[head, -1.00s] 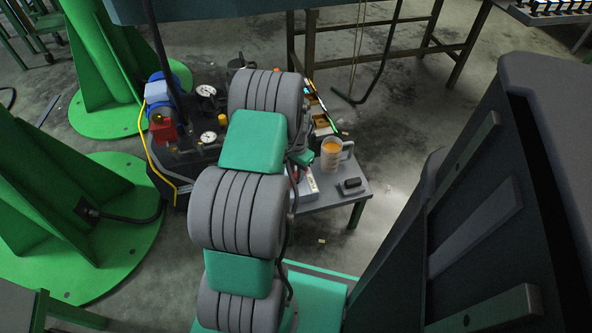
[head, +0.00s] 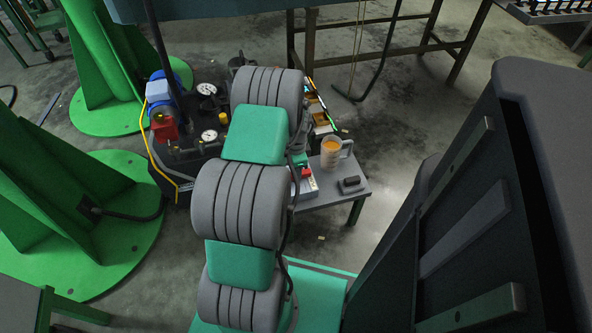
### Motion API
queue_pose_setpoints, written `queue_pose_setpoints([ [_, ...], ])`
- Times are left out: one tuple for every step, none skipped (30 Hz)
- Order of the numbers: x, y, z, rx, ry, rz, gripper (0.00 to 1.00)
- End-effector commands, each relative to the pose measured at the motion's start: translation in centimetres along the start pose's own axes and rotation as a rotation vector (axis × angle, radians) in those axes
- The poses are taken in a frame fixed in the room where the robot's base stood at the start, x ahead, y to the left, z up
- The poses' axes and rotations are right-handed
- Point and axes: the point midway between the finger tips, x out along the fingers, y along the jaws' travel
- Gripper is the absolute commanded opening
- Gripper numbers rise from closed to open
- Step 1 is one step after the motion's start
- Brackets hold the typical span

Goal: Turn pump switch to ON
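The pump unit is a dark machine with a blue motor (head: 158,92), a red box (head: 164,127) and two round white gauges (head: 207,89). It stands on the floor at the upper left, behind and left of my arm. I cannot tell which part is the pump switch, or its position. A red part (head: 306,172) on a pale box also shows at the table's left edge, partly covered by my arm. My grey and green arm reaches away from me up the middle of the picture. My gripper is hidden behind its links.
A small grey table (head: 330,188) right of my arm holds a mug of orange liquid (head: 332,152) and a dark block (head: 351,184). A yellow hose (head: 153,160) edges the pump. Green column bases (head: 105,225) stand at left; a large dark cabinet-like body fills the right.

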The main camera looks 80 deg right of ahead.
Motion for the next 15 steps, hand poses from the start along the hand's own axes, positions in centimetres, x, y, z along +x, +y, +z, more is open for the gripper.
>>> queue_pose_setpoints([
  [-0.03,-0.09,0.11,0.002,-0.002,-0.002,0.0],
  [-0.03,-0.09,0.11,0.003,-0.002,-0.002,0.0],
  [-0.02,-0.09,0.11,0.005,-0.002,-0.002,0.0],
  [-0.02,-0.09,0.11,0.005,-0.002,-0.002,0.0],
  [-0.02,-0.1,0.11,0.006,-0.002,-0.002,0.0],
  [-0.03,-0.1,0.11,0.006,-0.002,-0.002,0.0],
  [-0.02,-0.1,0.11,0.006,-0.002,-0.002,0.0],
  [-0.03,-0.1,0.11,0.006,-0.002,-0.002,0.0],
  [-0.03,-0.1,0.11,0.006,-0.002,-0.002,0.0],
  [-0.03,-0.1,0.11,0.006,-0.002,-0.002,0.0],
  [-0.03,-0.1,0.11,0.006,-0.002,-0.002,0.0],
  [-0.03,-0.1,0.11,0.006,-0.002,-0.002,0.0],
  [-0.03,-0.1,0.11,0.006,-0.002,-0.002,0.26],
  [-0.03,-0.1,0.1,0.006,-0.002,-0.002,0.29],
  [-0.03,-0.09,0.08,0.006,-0.002,-0.002,0.32],
])
